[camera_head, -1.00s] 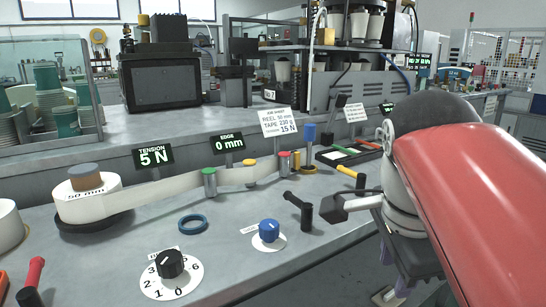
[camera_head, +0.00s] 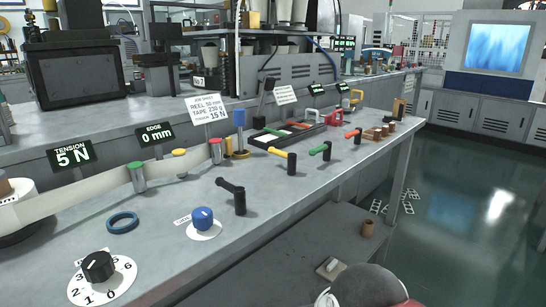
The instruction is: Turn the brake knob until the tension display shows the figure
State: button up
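A black knob (camera_head: 98,266) sits on a white round dial (camera_head: 122,283) with printed numbers, at the lower left of the bench. Its small label is too hidden to read. The tension display (camera_head: 72,156) shows 5 N. The job card (camera_head: 207,109) reads reel 50 mm, tape 230 g and 15 N. A blue knob (camera_head: 202,218) on a smaller white disc stands to the right of the black knob. My gripper is out of view; only a grey and red part of my arm shows at the bottom edge. Nothing touches the black knob.
The edge display (camera_head: 155,134) shows 0 mm. A blue ring (camera_head: 122,222) lies between the knobs and the tape (camera_head: 95,195). A black handle (camera_head: 236,196) stands right of the blue knob, with several coloured handles beyond. Open green floor (camera_head: 470,215) lies to the right.

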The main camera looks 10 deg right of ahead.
aim_at(98, 267)
jog(key=k+u, duration=0.1)
jog(key=u, duration=0.25)
jog(key=k+j+u, duration=0.1)
jog(key=u, duration=0.25)
jog(key=j+u, duration=0.15)
jog(key=u, duration=0.2)
jog(key=k+j, duration=0.05)
